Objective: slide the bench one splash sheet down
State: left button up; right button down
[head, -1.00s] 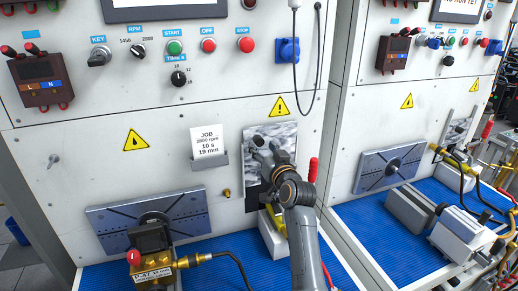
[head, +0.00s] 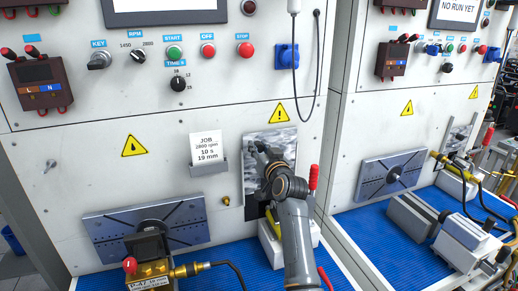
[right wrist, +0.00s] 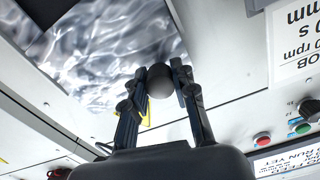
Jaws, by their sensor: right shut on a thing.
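The bench one splash sheet (head: 281,139) is a grey, wavy-patterned panel upright on the white front of the left bench, right of the job card. It also shows at upper left in the right wrist view (right wrist: 95,50). A dark round knob (right wrist: 156,80) stands between the fingers in the right wrist view. My right gripper (head: 258,152) reaches the sheet and is shut on this knob; my wrist and arm hide part of the sheet. Below the sheet, a dark area (head: 253,205) shows left of my arm. My left gripper is not in view.
A slotted grey plate (head: 105,228) and a brass-fitted device (head: 148,270) stand left of my arm. A red-handled clamp (head: 313,177) stands close to its right. A pale block (head: 268,240) is low beside the arm. Blue matting (head: 250,252) covers the bench.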

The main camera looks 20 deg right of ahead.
aim_at(255, 176)
notch_tip(255, 176, down, 12)
jog(key=b, duration=0.7)
jog(key=shift+f+b, duration=0.2)
jog(key=shift+b, duration=0.15)
jog(key=shift+f, duration=0.15)
jog(key=c, duration=1.1)
grip_release()
jog(key=shift+o, duration=0.2)
jog(key=shift+s, duration=0.15)
jog(key=s, duration=1.1)
jog(key=shift+s+d, duration=0.2)
jog(key=shift+s, duration=0.1)
